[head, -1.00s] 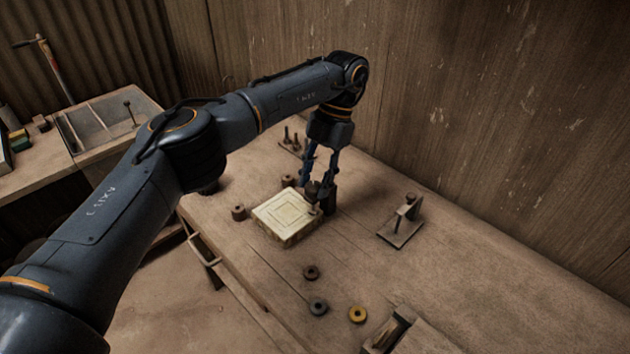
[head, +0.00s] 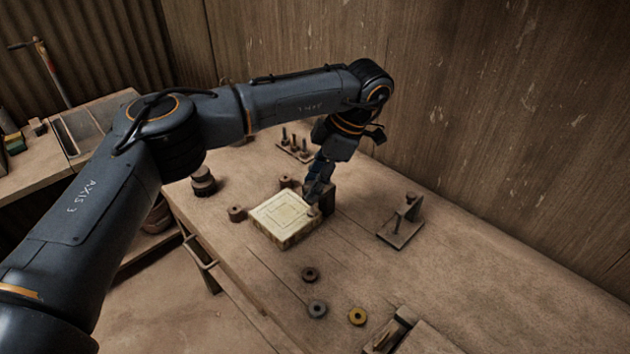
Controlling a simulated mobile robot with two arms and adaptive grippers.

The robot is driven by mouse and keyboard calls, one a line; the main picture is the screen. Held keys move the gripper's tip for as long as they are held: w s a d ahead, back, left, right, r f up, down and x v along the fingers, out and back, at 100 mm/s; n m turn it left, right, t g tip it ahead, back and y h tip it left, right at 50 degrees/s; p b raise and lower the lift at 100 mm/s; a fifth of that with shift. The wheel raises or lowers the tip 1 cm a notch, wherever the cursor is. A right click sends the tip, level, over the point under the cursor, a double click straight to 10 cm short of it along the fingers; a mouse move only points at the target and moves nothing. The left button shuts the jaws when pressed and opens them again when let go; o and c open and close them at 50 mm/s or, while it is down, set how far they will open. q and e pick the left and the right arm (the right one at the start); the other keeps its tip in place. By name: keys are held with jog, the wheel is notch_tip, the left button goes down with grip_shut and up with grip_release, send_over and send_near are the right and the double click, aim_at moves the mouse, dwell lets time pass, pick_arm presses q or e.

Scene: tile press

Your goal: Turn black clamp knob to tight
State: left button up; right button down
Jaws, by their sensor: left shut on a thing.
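My left gripper (head: 318,191) reaches down at the far right corner of the pale square tile (head: 285,217). It is shut on the black clamp knob, which its fingers mostly hide. A dark clamp block (head: 327,200) stands just right of the fingers, beside the tile. The tile lies flat on the bench with a raised square pattern on top. I cannot tell how tight the knob is. My right gripper is not in view.
Small round posts (head: 237,213) stand by the tile. A metal bracket on a plate (head: 401,222) is to the right. A grey ring (head: 317,308), a yellow ring (head: 357,316) and a dark ring (head: 310,274) lie in front. A rack of pegs (head: 295,146) stands behind.

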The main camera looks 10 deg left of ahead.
pick_arm(q)
jog(key=shift+m, duration=0.5)
jog(key=o, duration=1.2)
jog(key=shift+c, duration=0.2)
jog(key=s+v, duration=0.1)
jog(key=v, duration=1.1)
jog(key=shift+w, duration=0.3)
